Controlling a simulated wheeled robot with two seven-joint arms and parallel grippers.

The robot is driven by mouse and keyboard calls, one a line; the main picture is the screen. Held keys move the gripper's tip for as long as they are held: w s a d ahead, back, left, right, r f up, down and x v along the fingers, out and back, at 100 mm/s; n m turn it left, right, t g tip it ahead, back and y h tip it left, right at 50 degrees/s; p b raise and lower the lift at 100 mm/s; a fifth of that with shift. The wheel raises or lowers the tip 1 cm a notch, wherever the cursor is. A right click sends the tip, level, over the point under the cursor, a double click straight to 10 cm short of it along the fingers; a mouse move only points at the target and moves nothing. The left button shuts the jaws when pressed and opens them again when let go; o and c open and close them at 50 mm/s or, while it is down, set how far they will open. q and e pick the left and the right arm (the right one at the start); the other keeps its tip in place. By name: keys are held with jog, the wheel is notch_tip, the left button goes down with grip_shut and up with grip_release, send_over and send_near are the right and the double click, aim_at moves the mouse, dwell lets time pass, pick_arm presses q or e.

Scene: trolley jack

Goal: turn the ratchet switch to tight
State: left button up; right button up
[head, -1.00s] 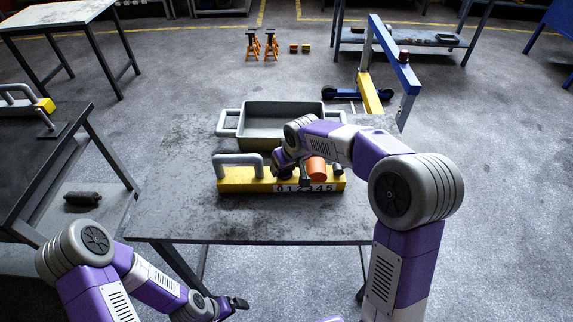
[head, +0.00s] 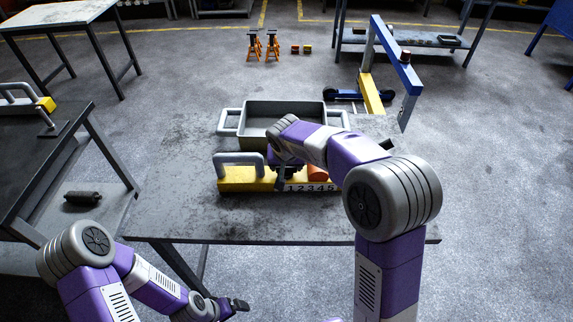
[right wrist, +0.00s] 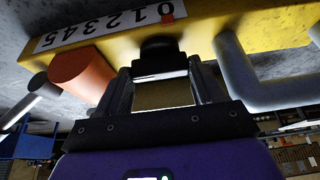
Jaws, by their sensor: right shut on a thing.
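A yellow tool body (head: 235,180) with a grey handle (head: 238,158), an orange knob (head: 318,173) and a white number strip (head: 310,187) lies on the grey table. In the right wrist view, a black knob, which looks like the ratchet switch (right wrist: 160,48), stands out from the yellow body (right wrist: 215,25). My right gripper (head: 278,180) is at this knob, its fingers on either side and shut on it; it also shows in the right wrist view (right wrist: 162,78). Which setting the switch is at cannot be read. My left gripper (head: 238,304) hangs low, away from the tool; its opening is unclear.
A grey bin (head: 285,112) with side handles stands just behind the tool. The orange knob (right wrist: 82,75) is close beside the right gripper. The table (head: 185,150) is clear to the left. A dark side table (head: 40,150) stands further left.

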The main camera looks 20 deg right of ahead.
jog(key=o, duration=1)
jog(key=shift+o, duration=0.2)
jog(key=p+v, duration=0.2)
jog(key=v, duration=0.5)
jog(key=shift+r, duration=0.25)
jog(key=shift+s, duration=0.15)
